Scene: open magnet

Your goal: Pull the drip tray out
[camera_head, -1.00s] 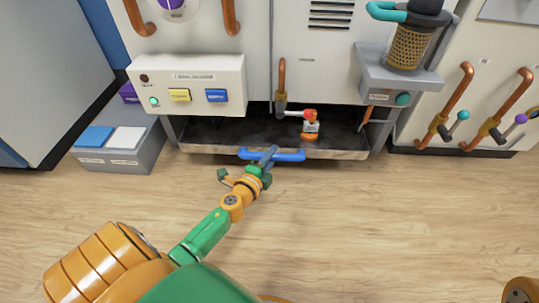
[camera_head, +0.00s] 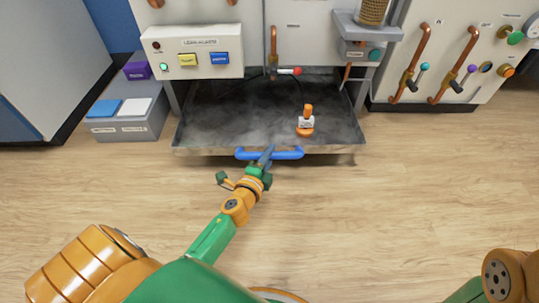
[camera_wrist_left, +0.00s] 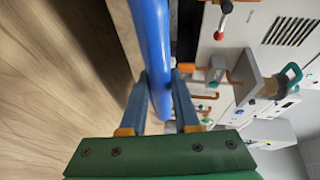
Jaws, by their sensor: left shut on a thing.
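The drip tray (camera_head: 225,115) is a wide, shallow dark grey tray under the white machine, standing partly out over the wood floor. Its blue bar handle (camera_head: 288,154) runs along the front edge; the handle also shows in the left wrist view (camera_wrist_left: 152,35). My left gripper (camera_head: 266,157) is shut on the handle, with one finger on each side of it in the left wrist view (camera_wrist_left: 160,100). My right gripper is not in view; only part of that arm shows at lower right.
A grey box (camera_head: 130,122) with blue, white and purple items stands left of the tray. Copper pipes (camera_head: 410,65) stand at right. The floor in front is clear.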

